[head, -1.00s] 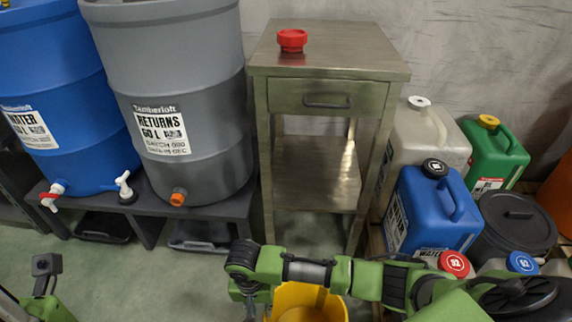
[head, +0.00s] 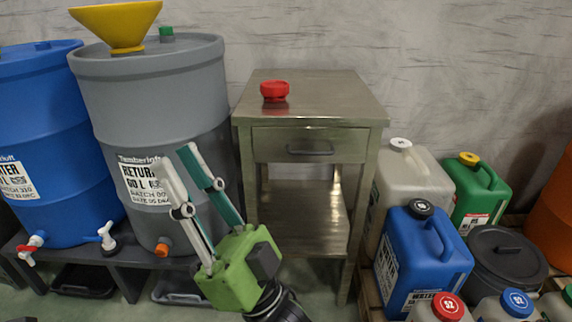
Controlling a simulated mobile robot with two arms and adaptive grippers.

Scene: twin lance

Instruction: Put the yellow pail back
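The yellow pail is not in view now. My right gripper (head: 174,156) is raised in front of the grey drum (head: 165,100), to the left of the metal cabinet. Its two fingers point up and to the left. They stand apart with nothing between them. My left gripper is not in view.
A yellow funnel (head: 118,27) sits on the grey drum, beside a blue drum (head: 40,130). A metal cabinet (head: 318,100) bears a red part (head: 274,91). Jerrycans, including a blue one (head: 425,258), and a black lidded tub (head: 505,262) crowd the right.

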